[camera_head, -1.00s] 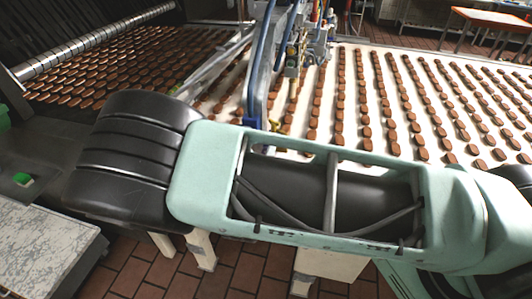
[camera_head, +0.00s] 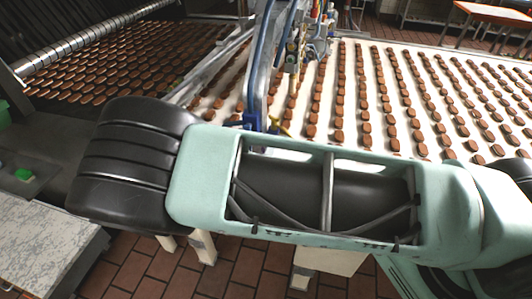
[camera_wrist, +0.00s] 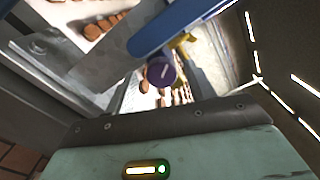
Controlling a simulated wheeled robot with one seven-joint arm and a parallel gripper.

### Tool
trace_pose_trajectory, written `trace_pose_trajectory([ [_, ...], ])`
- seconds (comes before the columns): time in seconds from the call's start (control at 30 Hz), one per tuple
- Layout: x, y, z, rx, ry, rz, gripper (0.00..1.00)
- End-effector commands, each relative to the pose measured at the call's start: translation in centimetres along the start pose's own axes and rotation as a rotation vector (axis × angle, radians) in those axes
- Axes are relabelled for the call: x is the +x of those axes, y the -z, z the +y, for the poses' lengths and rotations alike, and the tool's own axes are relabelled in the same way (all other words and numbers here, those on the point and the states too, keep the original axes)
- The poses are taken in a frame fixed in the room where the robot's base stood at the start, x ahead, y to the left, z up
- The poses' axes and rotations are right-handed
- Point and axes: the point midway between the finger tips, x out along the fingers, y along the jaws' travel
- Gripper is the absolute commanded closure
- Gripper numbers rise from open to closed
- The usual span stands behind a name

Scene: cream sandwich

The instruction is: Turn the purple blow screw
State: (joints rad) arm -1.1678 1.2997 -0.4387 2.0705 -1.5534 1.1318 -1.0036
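The purple blow screw (camera_wrist: 161,71) shows near the middle of the wrist view as a round purple knob with a pale slot-like mark on its face. It sits just below a blue bar (camera_wrist: 180,25), with a yellow part (camera_wrist: 183,40) to its upper right. My gripper (camera_wrist: 175,125) shows only as a dark plate and teal body along the bottom of the wrist view, below the screw in the picture. Its fingertips cannot be made out. In the head view my arm hides the gripper, and I cannot make out the screw there.
A white conveyor (camera_head: 352,105) with rows of brown biscuits lies behind my arm. Machine uprights with blue hoses (camera_head: 262,60) stand at its near left. A marble-topped table (camera_head: 45,240) is at lower left. An orange table (camera_head: 492,14) stands far right. Metal framing (camera_wrist: 75,75) is left of the screw.

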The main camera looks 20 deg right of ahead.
Motion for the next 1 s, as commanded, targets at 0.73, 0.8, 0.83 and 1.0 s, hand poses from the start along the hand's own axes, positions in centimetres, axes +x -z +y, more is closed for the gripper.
trace_pose_trajectory([
  [0.73,-8.8,0.0,0.3,0.005,-0.001,-0.006,0.46],
  [0.8,-10.5,0.0,0.3,0.004,0.0,-0.006,0.46],
  [0.83,-11.2,0.0,0.3,0.005,0.0,-0.005,0.46],
  [1.0,-14.6,0.0,0.3,0.003,0.0,-0.004,0.46],
])
